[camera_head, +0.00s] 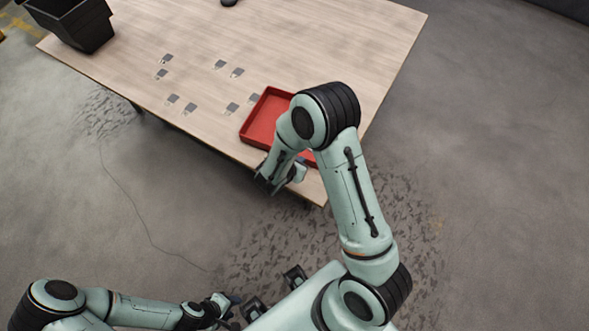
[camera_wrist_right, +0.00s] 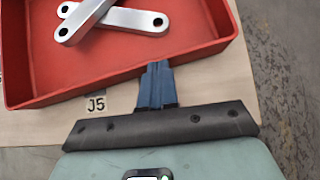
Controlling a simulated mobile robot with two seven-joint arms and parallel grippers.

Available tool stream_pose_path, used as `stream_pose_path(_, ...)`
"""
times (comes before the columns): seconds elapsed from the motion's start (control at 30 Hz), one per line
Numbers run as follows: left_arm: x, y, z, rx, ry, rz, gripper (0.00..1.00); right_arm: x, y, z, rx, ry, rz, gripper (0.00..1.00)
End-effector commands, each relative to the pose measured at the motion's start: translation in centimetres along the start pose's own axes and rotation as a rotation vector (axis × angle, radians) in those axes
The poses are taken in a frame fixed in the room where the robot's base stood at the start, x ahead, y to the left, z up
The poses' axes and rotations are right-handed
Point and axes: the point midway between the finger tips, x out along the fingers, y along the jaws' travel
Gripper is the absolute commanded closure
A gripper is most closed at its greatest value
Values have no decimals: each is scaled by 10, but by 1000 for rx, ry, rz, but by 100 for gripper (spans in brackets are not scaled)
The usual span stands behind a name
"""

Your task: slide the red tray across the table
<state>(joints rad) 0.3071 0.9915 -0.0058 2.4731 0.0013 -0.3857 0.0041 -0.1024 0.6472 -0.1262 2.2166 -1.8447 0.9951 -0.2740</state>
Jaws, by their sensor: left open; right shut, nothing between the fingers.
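The red tray (camera_head: 262,118) lies near the table's front right edge in the head view, partly hidden behind my right arm. In the right wrist view the tray (camera_wrist_right: 122,74) holds silver metal brackets (camera_wrist_right: 125,20) with round holes. My right gripper (camera_wrist_right: 157,68) is shut and empty, its blue fingertips at the outer side of the tray's near wall. I cannot tell whether they touch it. My left gripper (camera_head: 232,301) is open, low at the bottom of the head view, off the table and far from the tray.
The wooden table (camera_head: 300,45) has several small grey marked squares (camera_head: 220,64) left of the tray; one label (camera_wrist_right: 96,103) reads J5. A black bin (camera_head: 85,30) stands at the far left corner. The table's middle and far right are clear.

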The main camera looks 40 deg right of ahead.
Motion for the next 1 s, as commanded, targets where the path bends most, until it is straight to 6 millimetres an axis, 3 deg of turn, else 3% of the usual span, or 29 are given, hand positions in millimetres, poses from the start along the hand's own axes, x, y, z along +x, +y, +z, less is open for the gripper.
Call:
stream_pose_path(0.03,10,-5,3,-2,-6,-2,57,15,-3,10,9,-5,-5,100)
stream_pose_path(0.2,24,-11,7,-5,-13,-4,57,52,-3,47,9,-5,-5,100)
stream_pose_path(0.5,34,-15,9,-6,-17,-6,57,109,-3,106,3,-3,-5,100)
stream_pose_path(0.7,34,-15,9,-6,-17,-6,57,124,-2,122,0,-1,-3,100)
stream_pose_path(1.0,34,-15,9,-6,-17,-6,57,124,-2,122,-2,0,-2,100)
